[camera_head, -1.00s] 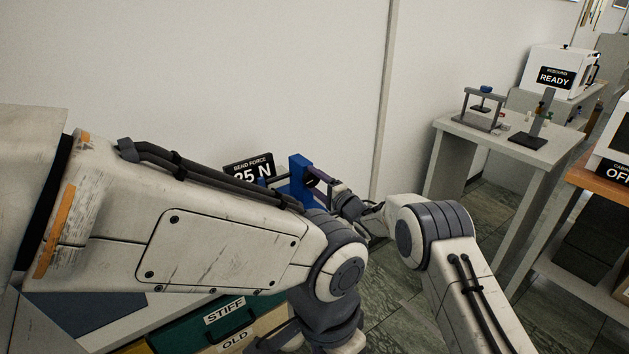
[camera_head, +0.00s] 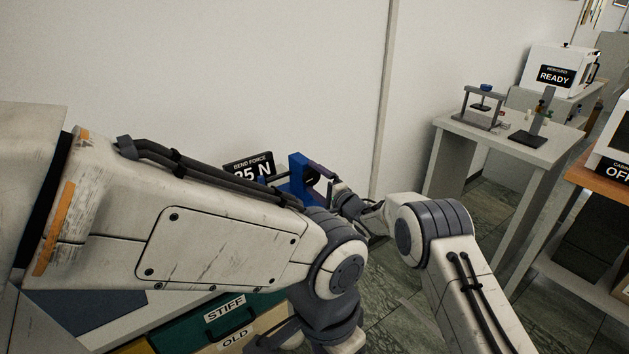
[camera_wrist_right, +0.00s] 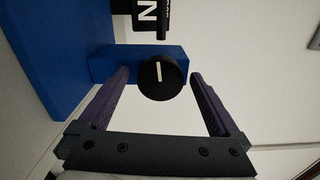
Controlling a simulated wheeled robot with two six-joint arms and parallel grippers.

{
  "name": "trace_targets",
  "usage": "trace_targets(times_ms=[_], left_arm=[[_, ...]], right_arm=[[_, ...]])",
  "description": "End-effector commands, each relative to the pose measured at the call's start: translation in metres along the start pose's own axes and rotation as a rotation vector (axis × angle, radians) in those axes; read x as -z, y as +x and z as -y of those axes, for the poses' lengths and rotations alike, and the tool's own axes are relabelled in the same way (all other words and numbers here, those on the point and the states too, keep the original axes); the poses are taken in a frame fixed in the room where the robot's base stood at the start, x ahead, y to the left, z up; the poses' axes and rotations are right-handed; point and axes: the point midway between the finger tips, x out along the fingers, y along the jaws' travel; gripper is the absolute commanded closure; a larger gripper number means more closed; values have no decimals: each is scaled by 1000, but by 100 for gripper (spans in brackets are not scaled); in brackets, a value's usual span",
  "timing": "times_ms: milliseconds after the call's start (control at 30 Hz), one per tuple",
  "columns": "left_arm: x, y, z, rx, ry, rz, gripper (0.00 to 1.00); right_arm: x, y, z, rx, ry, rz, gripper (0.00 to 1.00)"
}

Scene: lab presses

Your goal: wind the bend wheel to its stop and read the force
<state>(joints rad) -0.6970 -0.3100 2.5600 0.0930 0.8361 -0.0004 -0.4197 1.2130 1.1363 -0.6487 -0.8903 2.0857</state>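The bend wheel (camera_wrist_right: 162,78) is a round black knob with a white mark standing nearly upright in the right wrist view. It sits on a blue fixture (camera_wrist_right: 60,45), also in the head view (camera_head: 300,172). My right gripper (camera_wrist_right: 160,76) is open, its purple fingers on either side of the wheel with a gap at each side. The force display (camera_head: 248,167) reads BEND FORCE; its lower part is hidden by my left arm, and the number looks like 25 N or 35 N. My left gripper is out of view.
Drawers or boxes labelled STIFF (camera_head: 225,307) and OLD lie below my left arm. A grey table (camera_head: 470,135) with small stands is at the right. Behind it is a white unit reading READY (camera_head: 556,76). Open floor lies between.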

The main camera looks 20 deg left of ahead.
Motion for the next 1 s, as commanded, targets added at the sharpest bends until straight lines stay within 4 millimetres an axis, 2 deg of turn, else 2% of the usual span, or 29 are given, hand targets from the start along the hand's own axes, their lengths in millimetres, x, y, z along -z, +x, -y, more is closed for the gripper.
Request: trace_targets(times_ms=[167, 267, 700, 833, 1000], left_arm=[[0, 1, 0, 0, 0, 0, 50], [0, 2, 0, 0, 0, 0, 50], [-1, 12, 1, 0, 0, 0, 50], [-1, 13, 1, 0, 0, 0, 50], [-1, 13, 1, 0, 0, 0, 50]], right_arm=[[1, -5, 0, -1, 1, -1, 1], [1, -15, 0, -1, 0, -2, 1], [1, -85, 0, 0, 1, -2, 1], [1, -98, 0, -1, 0, 0, 1], [0, -105, 0, 0, -1, 0, 1]])
